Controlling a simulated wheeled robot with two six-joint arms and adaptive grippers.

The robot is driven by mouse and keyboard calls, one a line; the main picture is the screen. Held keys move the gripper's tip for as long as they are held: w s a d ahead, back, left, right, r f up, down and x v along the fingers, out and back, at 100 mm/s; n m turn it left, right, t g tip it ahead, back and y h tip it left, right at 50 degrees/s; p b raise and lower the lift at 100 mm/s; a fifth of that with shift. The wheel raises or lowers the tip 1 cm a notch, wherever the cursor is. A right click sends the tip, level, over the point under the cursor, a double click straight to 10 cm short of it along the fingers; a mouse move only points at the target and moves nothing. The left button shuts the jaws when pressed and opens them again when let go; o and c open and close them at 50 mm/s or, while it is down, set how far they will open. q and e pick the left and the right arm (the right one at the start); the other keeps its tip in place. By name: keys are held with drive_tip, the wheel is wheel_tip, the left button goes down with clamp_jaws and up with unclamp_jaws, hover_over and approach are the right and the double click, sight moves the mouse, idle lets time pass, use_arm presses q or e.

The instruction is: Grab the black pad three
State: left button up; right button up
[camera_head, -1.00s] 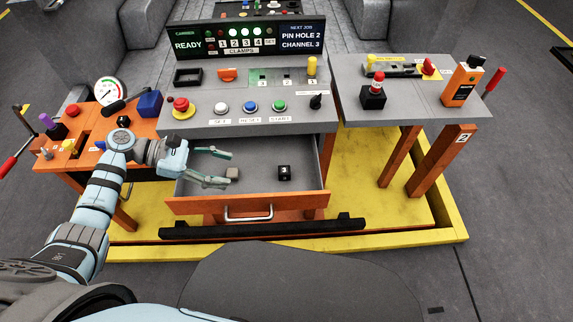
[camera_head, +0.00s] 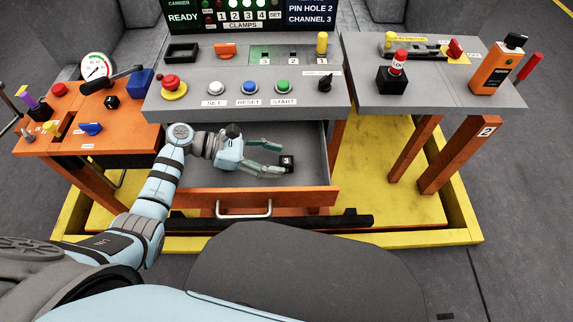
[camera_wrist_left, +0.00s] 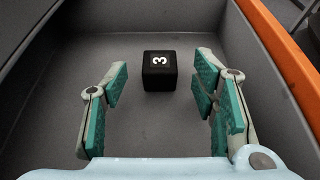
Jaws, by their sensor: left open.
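The black pad three (camera_head: 287,163) is a small black cube marked with a white 3, lying on the floor of the open drawer (camera_head: 300,198). In the left wrist view the black pad (camera_wrist_left: 160,72) sits ahead of the fingers, roughly centred between them. My left gripper (camera_head: 274,159) is open inside the drawer, its fingertips just left of the pad and not closed on it. The left wrist view also shows its two teal-padded fingers (camera_wrist_left: 158,92) spread wide with nothing between the pads. My right gripper is not in view.
The drawer walls (camera_wrist_left: 275,45) stand close around the gripper. The grey console (camera_head: 240,105) with coloured buttons overhangs the drawer's back. An orange side table (camera_head: 130,138) stands left and a grey one (camera_head: 440,95) right. The drawer handle (camera_head: 243,210) is at the front.

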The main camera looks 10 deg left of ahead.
use_arm(q)
drive_tip(key=shift+x, duration=0.9)
drive_tip(key=shift+r, duration=0.1)
drive_tip(key=c, duration=1.2)
